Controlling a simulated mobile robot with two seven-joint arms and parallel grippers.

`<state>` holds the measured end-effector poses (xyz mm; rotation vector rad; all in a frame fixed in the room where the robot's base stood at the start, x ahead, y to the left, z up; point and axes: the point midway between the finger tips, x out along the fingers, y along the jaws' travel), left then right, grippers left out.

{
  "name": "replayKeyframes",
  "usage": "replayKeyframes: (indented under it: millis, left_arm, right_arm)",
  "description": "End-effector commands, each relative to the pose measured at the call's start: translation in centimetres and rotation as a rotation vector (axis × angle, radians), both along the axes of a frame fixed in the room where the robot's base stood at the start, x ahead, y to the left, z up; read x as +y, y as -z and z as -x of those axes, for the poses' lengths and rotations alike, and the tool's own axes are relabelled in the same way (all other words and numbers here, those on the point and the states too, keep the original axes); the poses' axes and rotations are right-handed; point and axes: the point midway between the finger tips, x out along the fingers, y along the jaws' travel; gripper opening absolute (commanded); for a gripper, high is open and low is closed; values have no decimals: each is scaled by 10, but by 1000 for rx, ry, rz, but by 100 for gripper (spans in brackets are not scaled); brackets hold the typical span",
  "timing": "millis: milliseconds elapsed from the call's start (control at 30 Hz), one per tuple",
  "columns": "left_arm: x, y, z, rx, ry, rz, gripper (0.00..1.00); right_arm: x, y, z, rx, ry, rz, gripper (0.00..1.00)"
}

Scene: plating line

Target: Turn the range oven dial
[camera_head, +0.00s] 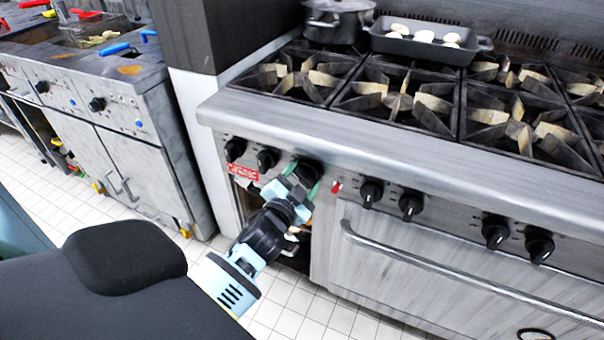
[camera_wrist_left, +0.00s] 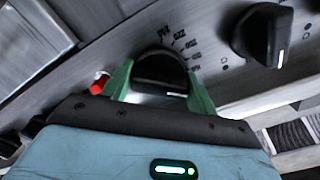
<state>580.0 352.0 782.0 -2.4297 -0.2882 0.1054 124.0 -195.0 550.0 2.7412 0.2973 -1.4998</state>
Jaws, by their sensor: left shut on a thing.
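My left gripper (camera_head: 306,172) reaches the front panel of the range, between two knobs on its left and the small red light (camera_head: 336,187) on its right. In the left wrist view, its two green fingers (camera_wrist_left: 160,82) stand on either side of a black dial (camera_wrist_left: 160,66) and are shut on it. Numbers printed on the panel beside the dial are partly readable. A white mark shows at the dial's lower edge. In the head view the gripper mostly hides this dial. My right gripper is in neither view.
Black knobs (camera_head: 371,192) line the range panel on both sides; one (camera_wrist_left: 264,34) is close beside the gripper in the wrist view. The oven door handle (camera_head: 440,268) juts out at lower right. A pot (camera_head: 338,20) and a pan (camera_head: 385,42) stand on the burners. Tiled floor is clear at left.

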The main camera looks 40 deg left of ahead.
Motion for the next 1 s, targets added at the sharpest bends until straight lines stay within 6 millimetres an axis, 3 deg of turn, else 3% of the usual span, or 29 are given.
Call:
replayKeyframes:
  millis: [600,1000]
  left_arm:
    - [0,-2,-1,131,2,-560,35]
    - [-1,-1,0,189,2,-799,35]
  right_arm:
    - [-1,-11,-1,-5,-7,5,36]
    - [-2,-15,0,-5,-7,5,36]
